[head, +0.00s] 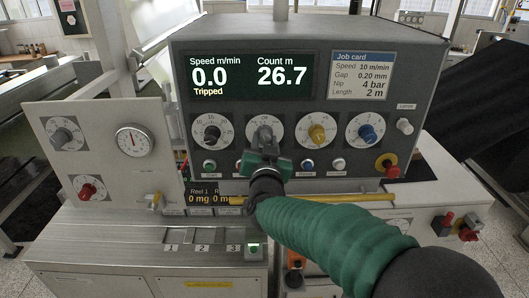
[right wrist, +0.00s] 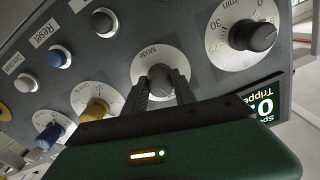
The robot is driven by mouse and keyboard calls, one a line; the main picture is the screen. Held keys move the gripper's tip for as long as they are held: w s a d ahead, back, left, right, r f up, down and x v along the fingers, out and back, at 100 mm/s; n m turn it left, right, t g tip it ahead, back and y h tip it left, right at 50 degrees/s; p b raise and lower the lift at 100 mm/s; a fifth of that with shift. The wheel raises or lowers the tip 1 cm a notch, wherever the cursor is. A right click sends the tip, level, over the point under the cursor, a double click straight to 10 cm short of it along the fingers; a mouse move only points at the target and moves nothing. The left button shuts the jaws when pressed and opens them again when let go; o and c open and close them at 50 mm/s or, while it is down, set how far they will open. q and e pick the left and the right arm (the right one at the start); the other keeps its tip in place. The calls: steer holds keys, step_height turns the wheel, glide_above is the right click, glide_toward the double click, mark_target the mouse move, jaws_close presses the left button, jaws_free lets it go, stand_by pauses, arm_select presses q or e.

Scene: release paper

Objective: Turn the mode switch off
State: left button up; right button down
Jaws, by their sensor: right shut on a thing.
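The mode switch (head: 265,135) is a grey knob on a white round dial, second from the left in the dial row on the grey console. In the right wrist view, the mode switch (right wrist: 159,76) sits under the word "Mode". My right gripper (head: 264,152), at the end of the green-sleeved arm, is shut on the knob. The right wrist view shows its two dark fingers (right wrist: 160,92) on either side of the knob. The fingers and gripper body hide part of the dial, so I cannot read the setting. My left gripper is not in view.
A black speed knob (head: 211,134) is left of the mode switch; yellow (head: 317,134) and blue (head: 366,132) knobs are right. Small push buttons (head: 307,165) sit below. A red emergency button (head: 389,166) is at lower right. The display (head: 247,76) reads 0.0, 26.7 and "Tripped".

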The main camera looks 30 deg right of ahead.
steer(key=shift+r+m+b, duration=0.2)
steer(key=shift+m+b, duration=1.3)
steer(key=shift+m, duration=0.3)
steer(key=c, duration=1.2)
jaws_free()
steer(key=shift+c, duration=0.2)
steer(key=shift+o, duration=1.1)
steer(key=shift+s, duration=0.2)
